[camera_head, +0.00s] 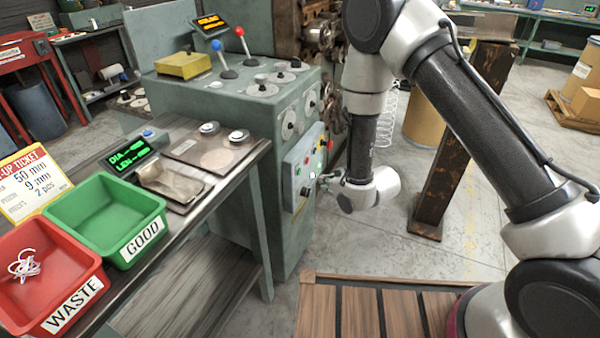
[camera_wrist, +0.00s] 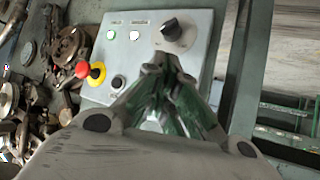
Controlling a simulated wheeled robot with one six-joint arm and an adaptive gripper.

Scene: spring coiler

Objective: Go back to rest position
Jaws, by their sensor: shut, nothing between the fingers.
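My gripper (camera_head: 328,178) is stretched out to the front of the coiler's grey control panel (camera_head: 298,172), in the middle of the head view. In the wrist view my gripper (camera_wrist: 160,68) has its fingertips together, with nothing between them. The tips are just below a black rotary knob (camera_wrist: 178,34) on the panel. I cannot tell whether they touch it. A red button with a yellow collar (camera_wrist: 88,72) and another black knob (camera_wrist: 118,82) sit to the left. Two indicators (camera_wrist: 135,35) near the panel's top look lit.
The green coiler cabinet (camera_head: 262,110) stands behind the panel. A bench with a green GOOD bin (camera_head: 105,215) and a red WASTE bin (camera_head: 45,285) holding white coils (camera_head: 24,266) is at left. Wooden slats (camera_head: 365,310) lie in front.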

